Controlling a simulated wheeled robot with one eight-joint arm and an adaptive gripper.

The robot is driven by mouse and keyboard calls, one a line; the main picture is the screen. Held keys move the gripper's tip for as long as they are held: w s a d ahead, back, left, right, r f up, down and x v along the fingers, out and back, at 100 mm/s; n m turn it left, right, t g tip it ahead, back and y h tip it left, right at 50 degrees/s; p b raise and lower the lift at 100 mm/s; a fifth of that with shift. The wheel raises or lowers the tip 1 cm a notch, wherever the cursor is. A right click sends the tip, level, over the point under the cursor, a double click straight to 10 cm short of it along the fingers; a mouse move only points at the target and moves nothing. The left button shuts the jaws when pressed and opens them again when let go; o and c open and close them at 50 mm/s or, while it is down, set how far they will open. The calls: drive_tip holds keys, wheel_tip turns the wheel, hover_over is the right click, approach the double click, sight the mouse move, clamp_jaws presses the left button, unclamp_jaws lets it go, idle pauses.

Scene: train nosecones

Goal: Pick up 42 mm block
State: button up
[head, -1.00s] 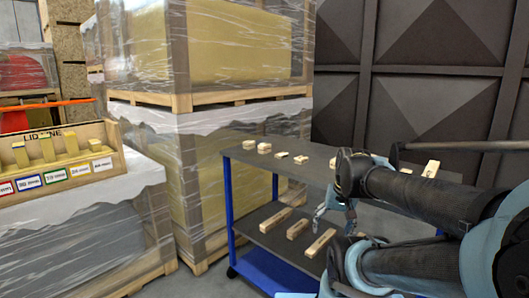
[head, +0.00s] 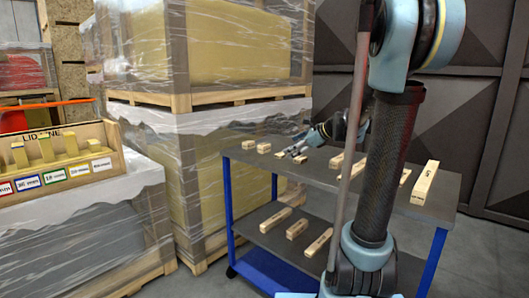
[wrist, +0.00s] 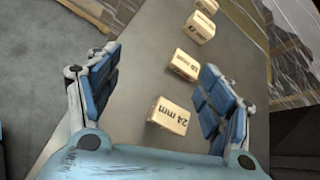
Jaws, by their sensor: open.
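My gripper (head: 294,149) is open and empty, low over the far left part of the cart's upper shelf. In the wrist view my gripper's blue-padded fingers (wrist: 160,64) stand apart. A wooden block (wrist: 168,116) whose label seems to read 24 mm lies between them, nearer my palm. A second block (wrist: 186,65), seemingly marked 18 mm, lies farther out, and a third (wrist: 200,27) beyond it has an unclear label. I cannot read 42 mm on any block. The block (head: 425,183) at the right end of the shelf is longer, its label too small to read.
The blue-legged cart's upper shelf (head: 395,203) holds several blocks; my arm hides part of it. Long blocks lie on its lower shelf (head: 258,232). Wrapped pallets (head: 215,160) stand close behind left. A labelled wooden rack (head: 70,155) with upright blocks is at left.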

drive_tip(key=w+r+m+t+y, duration=0.1)
drive_tip(key=w+r+m, duration=0.1)
drive_tip(key=w+m, duration=0.35)
approach(266, 144)
drive_tip(key=a+f, duration=0.1)
drive_tip(key=a+n, duration=0.1)
drive_tip(key=shift+w+a+f, duration=0.35)
drive_tip(key=shift+f, duration=0.05)
drive_tip(key=shift+x, duration=2.65)
drive_tip(key=shift+w+r, duration=0.15)
drive_tip(key=shift+d, duration=0.1)
drive_tip(key=c, duration=1.1)
